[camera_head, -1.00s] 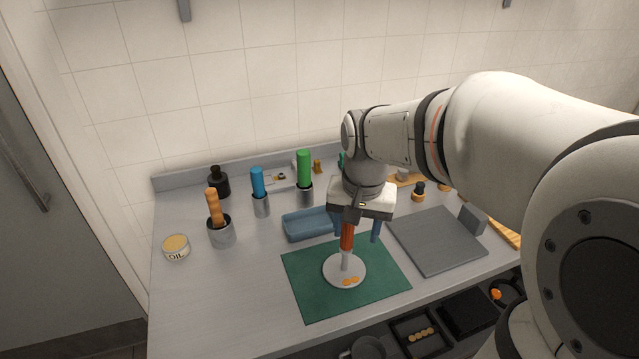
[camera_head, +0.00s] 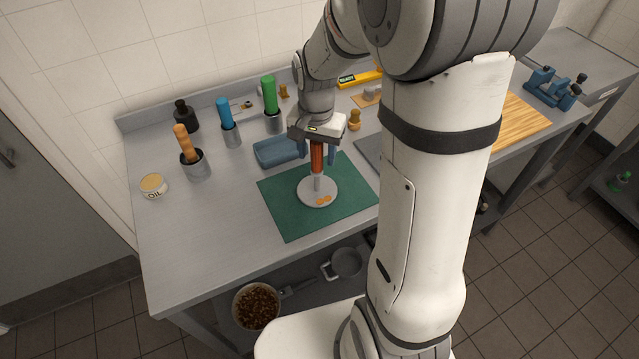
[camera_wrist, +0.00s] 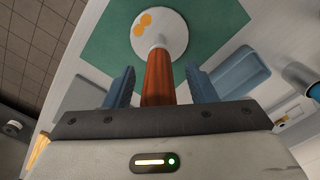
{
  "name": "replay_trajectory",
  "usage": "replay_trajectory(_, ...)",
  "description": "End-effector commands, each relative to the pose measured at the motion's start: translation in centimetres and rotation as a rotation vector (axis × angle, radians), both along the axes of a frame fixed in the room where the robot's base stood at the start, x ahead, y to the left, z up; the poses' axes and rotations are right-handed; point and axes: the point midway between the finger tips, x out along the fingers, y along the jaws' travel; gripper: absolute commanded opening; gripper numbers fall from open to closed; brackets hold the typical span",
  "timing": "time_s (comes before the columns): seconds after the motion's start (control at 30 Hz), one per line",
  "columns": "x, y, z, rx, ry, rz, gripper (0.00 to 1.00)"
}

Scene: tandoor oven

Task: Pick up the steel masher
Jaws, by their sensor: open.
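Small orange pieces lie on the disc. My gripper (camera_head: 318,157) is above the mat, pointing down at the handle. In the wrist view the handle (camera_wrist: 158,77) stands between the two open blue fingers of my gripper (camera_wrist: 160,86), with a gap visible on each side. The upper end of the handle is hidden by the gripper body.
A blue tray (camera_head: 276,152) lies close behind the mat. Holders with blue (camera_head: 226,112), green (camera_head: 270,94) and orange-handled (camera_head: 184,142) tools stand to the left and back. The counter's front left is clear.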

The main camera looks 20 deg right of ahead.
Motion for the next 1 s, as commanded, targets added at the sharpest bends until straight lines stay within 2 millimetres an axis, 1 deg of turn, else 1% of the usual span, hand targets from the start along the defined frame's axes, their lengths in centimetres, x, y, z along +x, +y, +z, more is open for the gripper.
replay_trajectory(0.1, 0.00, 0.01, -0.52, 0.000, 0.000, 0.000, 0.51)
replay_trajectory(0.27, 0.02, 0.02, -0.53, 0.000, -0.001, 0.001, 0.51)
replay_trajectory(0.3, 0.01, 0.03, -0.52, 0.000, -0.001, 0.001, 0.49)
replay_trajectory(0.9, 0.02, 0.08, -0.48, 0.000, -0.001, 0.002, 0.00)
replay_trajectory(1.0, 0.01, 0.09, -0.47, 0.000, -0.001, 0.002, 0.00)
